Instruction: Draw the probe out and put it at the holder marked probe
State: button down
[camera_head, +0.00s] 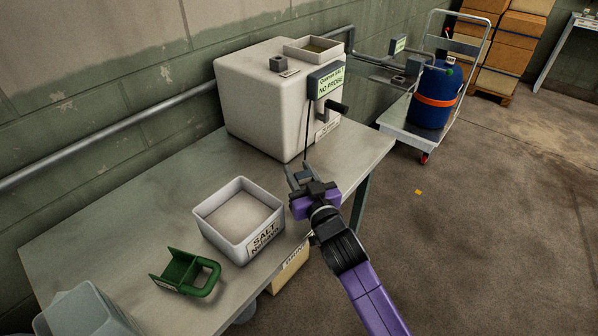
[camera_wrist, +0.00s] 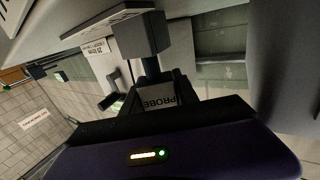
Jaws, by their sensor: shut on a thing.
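My gripper (camera_head: 301,174) is over the front edge of the bench, below and in front of the pale machine (camera_head: 262,105). It is shut on a grey piece lettered PROBE (camera_wrist: 158,103), upside down between the fingers in the wrist view. A thin dark line, like a cable, runs from the machine's display (camera_head: 327,82) down towards my gripper. The display reads NO PROBE. A small dark grey block (camera_head: 278,63) with a label plate beside it sits on the machine's top; I cannot read that label. A larger grey block (camera_wrist: 143,36) shows beyond the fingers in the wrist view.
A white tray lettered SALT (camera_head: 206,216) and a green scoop-like piece (camera_head: 178,272) stand on the bench (camera_head: 110,225). A grey container (camera_head: 85,310) is at the near left. A dark handle (camera_head: 338,107) juts from the machine. A trolley with a blue drum (camera_head: 432,90) stands right.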

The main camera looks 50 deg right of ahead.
jog(key=shift+f+b, duration=1.2)
jog(key=shift+f, duration=0.1)
jog(key=c, duration=0.9)
grip_release()
jog(key=shift+r, duration=0.1)
jog(key=shift+o, duration=0.2)
jog(key=shift+s+a, duration=0.2)
jog(key=shift+s, duration=0.25)
jog(key=b+v, duration=0.1)
jog(key=v, duration=0.6)
jog(key=shift+w, duration=0.1)
